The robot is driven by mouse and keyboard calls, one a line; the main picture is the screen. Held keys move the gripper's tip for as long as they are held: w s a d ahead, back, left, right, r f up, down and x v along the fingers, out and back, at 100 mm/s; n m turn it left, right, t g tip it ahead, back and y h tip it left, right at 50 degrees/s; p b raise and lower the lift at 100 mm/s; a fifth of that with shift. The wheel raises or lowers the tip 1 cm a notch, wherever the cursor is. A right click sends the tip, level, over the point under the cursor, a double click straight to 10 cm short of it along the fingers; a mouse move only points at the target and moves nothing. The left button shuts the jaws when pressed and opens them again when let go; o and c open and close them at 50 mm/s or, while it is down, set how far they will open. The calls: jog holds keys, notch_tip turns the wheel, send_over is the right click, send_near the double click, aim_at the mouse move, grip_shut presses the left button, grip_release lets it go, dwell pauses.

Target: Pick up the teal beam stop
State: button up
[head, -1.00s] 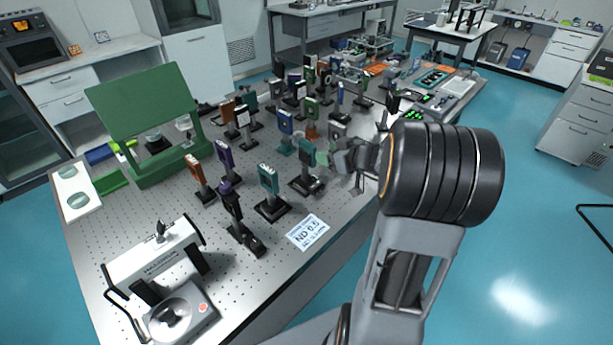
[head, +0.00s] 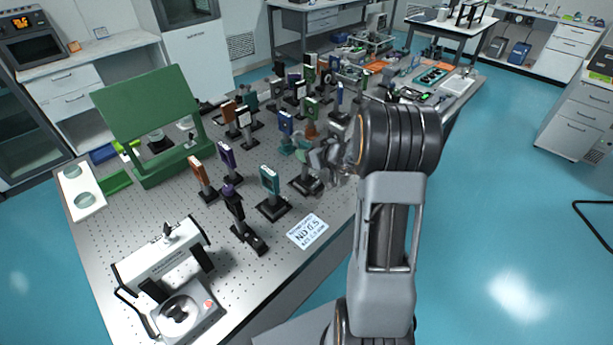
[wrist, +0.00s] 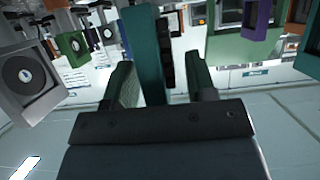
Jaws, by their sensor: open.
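In the wrist view a teal upright piece (wrist: 148,50), which looks like the beam stop, stands between the two fingers of my gripper (wrist: 159,68). It is closer to the left finger, and a gap shows on its right side. In the head view my gripper (head: 312,155) is at this mounted piece and mostly hides it; its black base (head: 305,187) shows below. My gripper is open. Another teal mounted piece (head: 270,180) stands to the left, nearer the table's front edge.
Several mounted optics crowd the table, including a blue one (head: 286,123) and a purple one (head: 227,155). A white label card (head: 307,232) lies in front. A green panel (head: 143,105) stands at the left. Bare perforated tabletop (head: 150,205) shows at left.

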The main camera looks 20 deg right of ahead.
jog(key=shift+c, duration=0.2)
grip_shut()
jog(key=shift+r, duration=0.1)
dwell(0.5)
